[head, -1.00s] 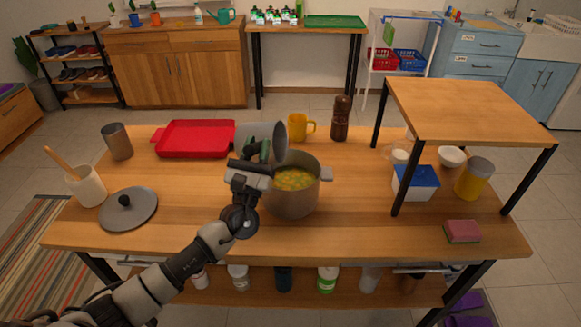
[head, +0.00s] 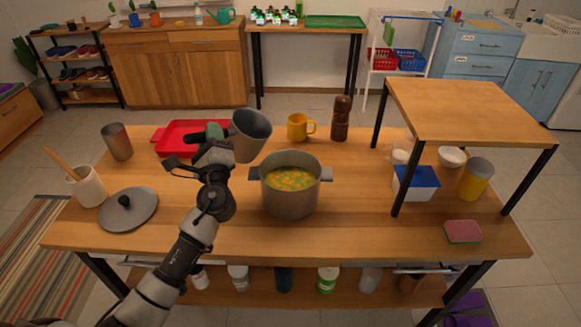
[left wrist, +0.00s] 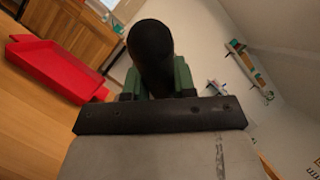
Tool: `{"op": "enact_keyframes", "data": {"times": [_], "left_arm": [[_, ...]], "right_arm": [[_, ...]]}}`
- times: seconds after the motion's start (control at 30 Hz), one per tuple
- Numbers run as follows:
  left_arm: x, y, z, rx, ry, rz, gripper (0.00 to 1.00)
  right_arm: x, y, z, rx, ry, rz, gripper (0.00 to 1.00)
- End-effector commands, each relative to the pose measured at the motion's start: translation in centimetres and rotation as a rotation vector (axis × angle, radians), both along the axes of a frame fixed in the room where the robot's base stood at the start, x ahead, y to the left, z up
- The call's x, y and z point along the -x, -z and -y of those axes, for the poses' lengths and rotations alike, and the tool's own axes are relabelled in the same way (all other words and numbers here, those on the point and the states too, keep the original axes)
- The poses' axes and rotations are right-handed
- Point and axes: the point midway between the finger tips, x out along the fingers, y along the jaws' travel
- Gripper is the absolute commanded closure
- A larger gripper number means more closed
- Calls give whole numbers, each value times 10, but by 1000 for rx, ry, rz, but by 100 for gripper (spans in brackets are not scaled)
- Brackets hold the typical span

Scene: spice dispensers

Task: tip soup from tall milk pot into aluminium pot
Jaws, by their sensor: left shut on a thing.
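The tall milk pot (head: 252,136) is a grey metal vessel, held in the air behind and left of the aluminium pot. It is tilted only a little, and its visible inside shows no soup. My left gripper (head: 216,134) is shut on its dark handle, which also shows between the green fingers in the left wrist view (left wrist: 152,60). The aluminium pot (head: 290,198) stands upright on the table with two side handles. Yellow-orange soup with chunks (head: 291,179) lies in it. My right gripper is not in view.
A red tray (head: 172,138) lies behind the left gripper. A yellow mug (head: 297,126) and a brown pepper mill (head: 341,120) stand behind the aluminium pot. A grey lid (head: 128,212) lies at left. A raised wooden shelf (head: 470,110) stands at right.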

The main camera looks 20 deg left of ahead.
Motion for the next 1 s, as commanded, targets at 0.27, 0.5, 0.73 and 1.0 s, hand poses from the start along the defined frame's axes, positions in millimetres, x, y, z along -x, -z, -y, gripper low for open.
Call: {"op": "enact_keyframes", "data": {"times": [0.27,0.5,0.73,1.0], "left_arm": [[1,14,-33,236,-2,10,100],[2,32,-54,418,0,16,100],[2,40,-62,492,0,17,100],[2,15,-62,502,2,19,100]], "right_arm": [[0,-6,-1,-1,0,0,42],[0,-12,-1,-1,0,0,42],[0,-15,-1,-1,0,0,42],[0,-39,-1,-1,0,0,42]]}}
